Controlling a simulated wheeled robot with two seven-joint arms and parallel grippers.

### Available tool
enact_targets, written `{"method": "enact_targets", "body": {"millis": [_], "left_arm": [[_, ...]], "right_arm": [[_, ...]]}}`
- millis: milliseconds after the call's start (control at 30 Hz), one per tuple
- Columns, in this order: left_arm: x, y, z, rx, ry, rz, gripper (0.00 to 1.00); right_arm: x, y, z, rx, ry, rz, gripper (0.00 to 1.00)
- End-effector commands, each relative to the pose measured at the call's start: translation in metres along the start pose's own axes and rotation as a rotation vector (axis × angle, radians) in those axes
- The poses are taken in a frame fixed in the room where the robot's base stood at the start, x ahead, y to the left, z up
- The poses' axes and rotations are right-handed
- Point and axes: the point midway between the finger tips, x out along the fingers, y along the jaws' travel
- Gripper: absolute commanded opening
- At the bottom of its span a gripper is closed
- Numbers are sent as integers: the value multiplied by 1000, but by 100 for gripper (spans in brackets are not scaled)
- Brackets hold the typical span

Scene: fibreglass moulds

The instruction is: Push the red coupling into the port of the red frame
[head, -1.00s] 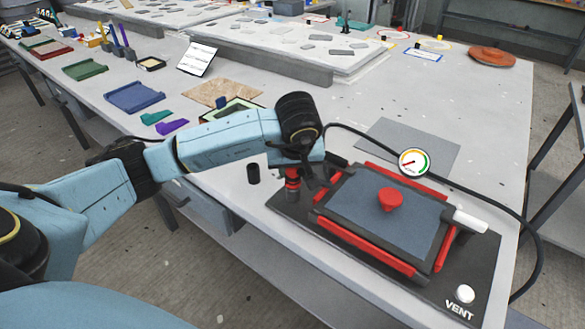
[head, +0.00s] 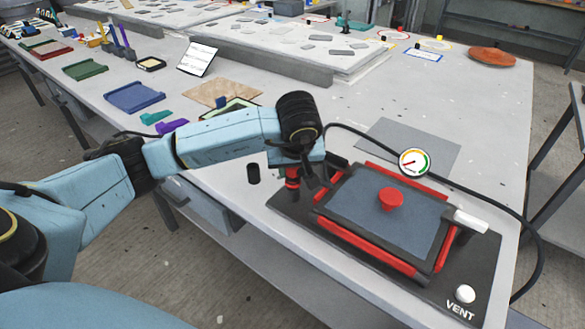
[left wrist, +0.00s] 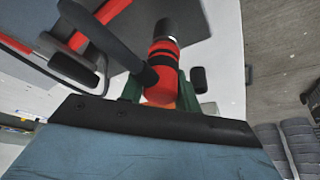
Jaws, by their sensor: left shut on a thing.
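The red coupling (head: 292,182), with black bands, stands at the left corner of the dark base plate, under my left gripper (head: 308,174). In the left wrist view the coupling (left wrist: 162,62) lies between the green fingers of my left gripper (left wrist: 160,92), which is shut on it. The red frame (head: 365,246) has red bars around a grey-blue panel, with a red knob (head: 391,200) on top. I cannot make out the port, or whether the coupling touches it. My right gripper is not in view.
A round gauge (head: 414,162) stands behind the frame, with a black hose (head: 480,195) curving along the right. A white handle (head: 471,221) and a white VENT knob (head: 465,294) are at the right. A small black cylinder (head: 253,173) stands left of the gripper.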

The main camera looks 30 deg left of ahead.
Motion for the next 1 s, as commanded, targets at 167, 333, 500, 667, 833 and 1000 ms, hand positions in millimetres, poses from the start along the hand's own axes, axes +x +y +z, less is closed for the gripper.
{"method": "enact_targets", "body": {"millis": [167,333,500,667,833,1000], "left_arm": [[0,0,0,-1,1,1,8],[1,0,0,-1,1,0,8],[4,0,1,-1,1,0,8],[7,0,3,-1,1,0,8],[11,-1,4,-1,1,-3,8],[16,-1,6,-2,1,-5,8]], "right_arm": [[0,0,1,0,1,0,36],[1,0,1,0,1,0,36],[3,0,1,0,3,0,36],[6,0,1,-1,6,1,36],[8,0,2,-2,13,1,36],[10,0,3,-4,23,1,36]]}}
